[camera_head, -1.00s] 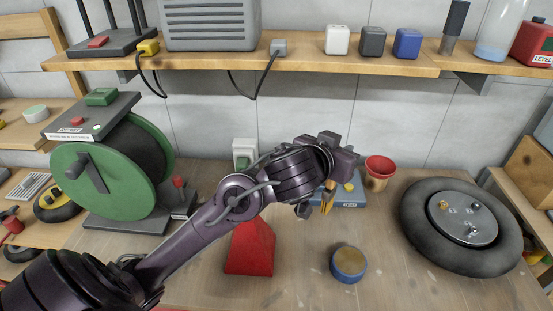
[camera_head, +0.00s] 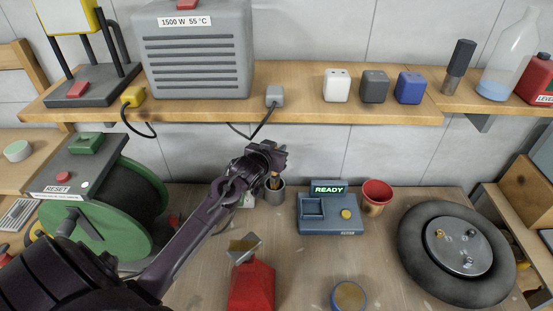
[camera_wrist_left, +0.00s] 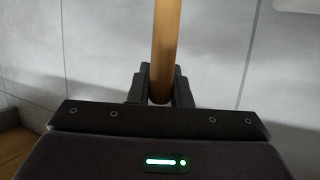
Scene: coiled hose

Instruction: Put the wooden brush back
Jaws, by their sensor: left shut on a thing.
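The wooden brush shows as a round wooden handle (camera_wrist_left: 165,45) between the fingers of my left gripper (camera_wrist_left: 160,88) in the left wrist view. In the head view, my left gripper (camera_head: 276,161) is shut on it, at the back of the bench. The brush's other end is hidden by the gripper. My right gripper is not in view.
A red container (camera_head: 252,288), a round blue tin (camera_head: 348,297), a wheel (camera_head: 457,250) and a green reel (camera_head: 95,235) surround the bench. A shelf (camera_head: 310,108) hangs above.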

